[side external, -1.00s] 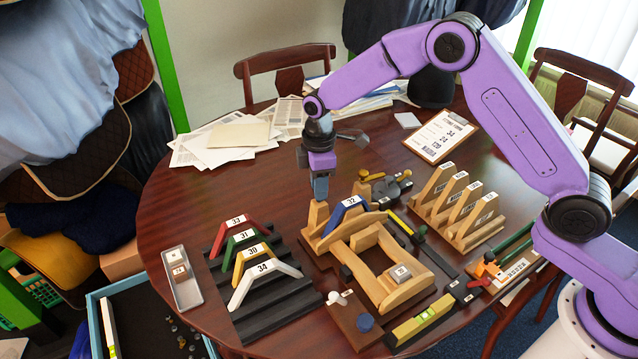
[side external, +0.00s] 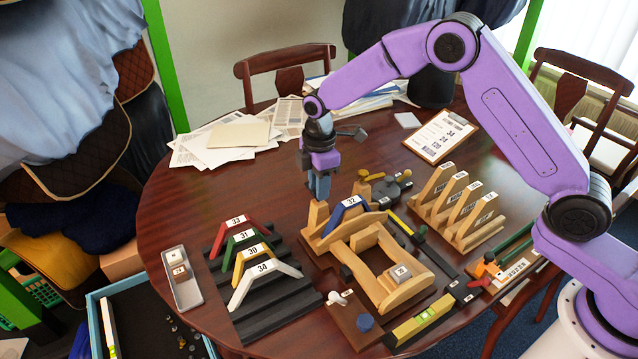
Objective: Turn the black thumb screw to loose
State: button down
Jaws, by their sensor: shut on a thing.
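My gripper (side external: 319,196) points straight down at the top of a short wooden post (side external: 317,216), at the left end of the wooden saddle fixture (side external: 385,285). Its blue-grey fingers are closed at the post top. The black thumb screw does not show there; the fingers hide whatever lies between them, and I take it to be the screw. A blue angled piece (side external: 347,213) marked 32 sits on the fixture, just right of the gripper.
A dark rack (side external: 275,308) with angled pieces in several colours stands left of the fixture. A wooden rack (side external: 480,235) stands at right. Black round parts (side external: 388,190) lie behind the fixture. A metal tray (side external: 182,280) is at left. Free tabletop lies left of the gripper.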

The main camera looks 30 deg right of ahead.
jog(key=c, duration=0.9)
grip_release()
notch_tip(320, 180, up, 18)
jog(key=shift+f, duration=0.25)
